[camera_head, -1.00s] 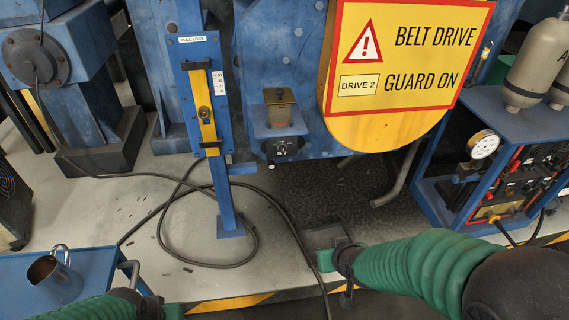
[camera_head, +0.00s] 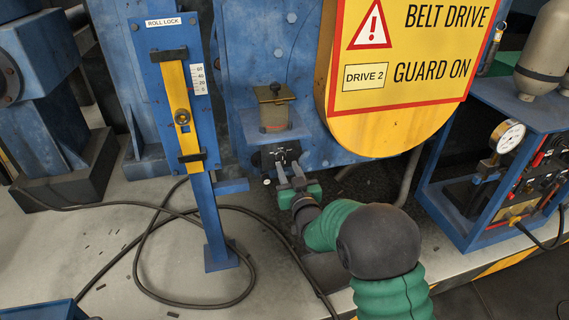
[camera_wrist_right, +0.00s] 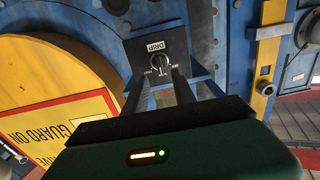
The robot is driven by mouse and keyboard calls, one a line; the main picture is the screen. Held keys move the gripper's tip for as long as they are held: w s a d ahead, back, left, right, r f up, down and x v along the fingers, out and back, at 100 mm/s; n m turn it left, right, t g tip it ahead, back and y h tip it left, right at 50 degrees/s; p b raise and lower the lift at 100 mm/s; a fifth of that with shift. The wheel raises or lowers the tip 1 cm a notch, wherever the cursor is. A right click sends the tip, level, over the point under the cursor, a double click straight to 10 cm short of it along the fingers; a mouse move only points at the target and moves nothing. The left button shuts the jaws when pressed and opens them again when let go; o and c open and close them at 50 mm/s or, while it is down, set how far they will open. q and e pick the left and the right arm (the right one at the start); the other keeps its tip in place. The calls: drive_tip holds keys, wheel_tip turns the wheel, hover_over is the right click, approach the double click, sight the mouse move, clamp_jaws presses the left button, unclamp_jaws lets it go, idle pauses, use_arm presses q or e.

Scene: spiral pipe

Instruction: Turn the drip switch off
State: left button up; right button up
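The drip switch is a dark knob (camera_wrist_right: 159,63) on a black panel under a white DRIP label, which appears upside down in the right wrist view. In the head view its black panel (camera_head: 268,157) sits below a small blue shelf, partly hidden by my right gripper. My right gripper (camera_head: 288,169) is in front of the panel with its two fingers apart. In the right wrist view the fingers (camera_wrist_right: 159,82) point at the panel, one to each side of the knob, and look empty. I cannot tell whether they touch it. My left gripper is out of view.
An amber cup (camera_head: 275,108) stands on the blue shelf above the panel. A yellow belt guard (camera_head: 385,130) is to the right, and the roll lock post (camera_head: 210,215) to the left. Black cable (camera_head: 150,235) loops over the floor. A gauge cart (camera_head: 445,210) stands at right.

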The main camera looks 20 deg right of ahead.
sight(283, 158)
drive_tip(key=w, duration=0.4)
drive_tip(key=shift+a, duration=0.15)
drive_tip(key=shift+w, duration=0.3)
drive_tip(key=shift+d, duration=0.2)
drive_tip(key=shift+r, duration=0.1)
drive_tip(key=shift+c, duration=0.4)
drive_tip(key=shift+a, duration=0.1)
clamp_jaws()
